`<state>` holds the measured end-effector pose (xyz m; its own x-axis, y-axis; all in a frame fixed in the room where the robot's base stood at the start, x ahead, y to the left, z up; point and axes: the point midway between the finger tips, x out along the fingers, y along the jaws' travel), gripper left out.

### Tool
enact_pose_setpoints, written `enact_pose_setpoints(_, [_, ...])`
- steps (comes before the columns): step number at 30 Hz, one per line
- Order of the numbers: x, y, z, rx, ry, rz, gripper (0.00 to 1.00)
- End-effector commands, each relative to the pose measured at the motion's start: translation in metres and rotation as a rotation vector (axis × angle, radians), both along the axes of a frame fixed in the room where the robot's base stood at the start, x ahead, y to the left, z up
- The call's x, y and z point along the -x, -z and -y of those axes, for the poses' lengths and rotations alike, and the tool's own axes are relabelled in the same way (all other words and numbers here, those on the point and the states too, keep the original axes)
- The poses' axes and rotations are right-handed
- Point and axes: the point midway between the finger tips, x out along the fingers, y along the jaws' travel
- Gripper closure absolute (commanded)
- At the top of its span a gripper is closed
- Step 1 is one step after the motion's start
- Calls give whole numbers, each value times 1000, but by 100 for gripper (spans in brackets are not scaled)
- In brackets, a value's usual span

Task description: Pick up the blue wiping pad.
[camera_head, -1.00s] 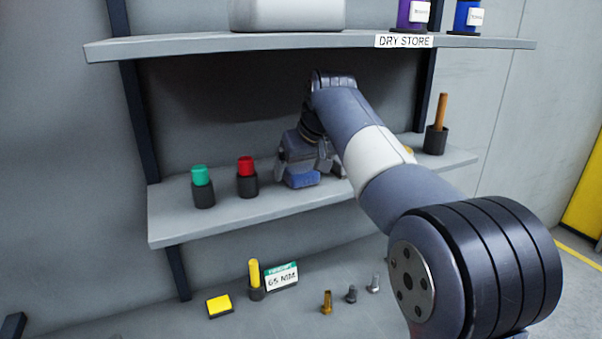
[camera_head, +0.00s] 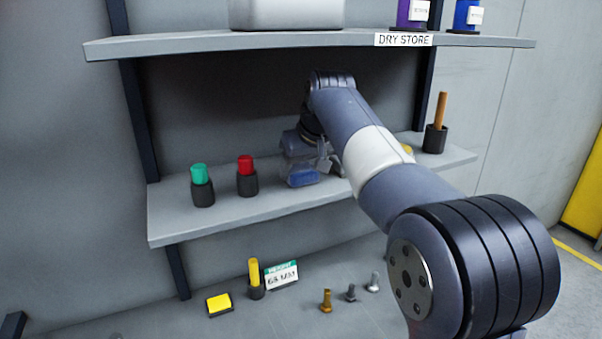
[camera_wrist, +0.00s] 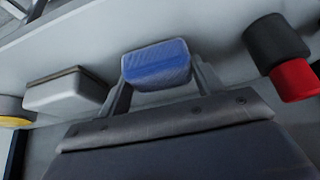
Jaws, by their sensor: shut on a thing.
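The blue wiping pad (camera_head: 303,178) is on or just above the middle grey shelf, right of the red-topped holder. In the wrist view the pad (camera_wrist: 157,64) sits between the two fingers of my gripper (camera_wrist: 160,72). My gripper (camera_head: 304,168) is shut on the pad, reaching in from above with the arm. Whether the pad touches the shelf cannot be told. Part of the pad's far side is hidden by the gripper.
On the shelf (camera_head: 180,228) stand a teal-topped holder (camera_head: 202,186), a red-topped holder (camera_head: 247,177) and a brown-handled tool in a cup (camera_head: 436,138). A pale block (camera_wrist: 66,92) lies beside the gripper. The upper shelf (camera_head: 190,45) hangs above the arm.

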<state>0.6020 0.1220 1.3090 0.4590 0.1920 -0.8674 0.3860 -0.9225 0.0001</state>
Motion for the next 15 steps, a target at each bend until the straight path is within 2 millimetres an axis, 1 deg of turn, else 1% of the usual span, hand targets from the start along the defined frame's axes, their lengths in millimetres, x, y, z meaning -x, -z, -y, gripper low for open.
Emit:
enact_pose_setpoints(7, [0, -4, 0, 0, 0, 1, 59])
enact_pose_setpoints(12, [-1, -16, 0, 0, 0, 1, 59])
enact_pose_setpoints(15, [15, -13, 7, 0, 1, 2, 59])
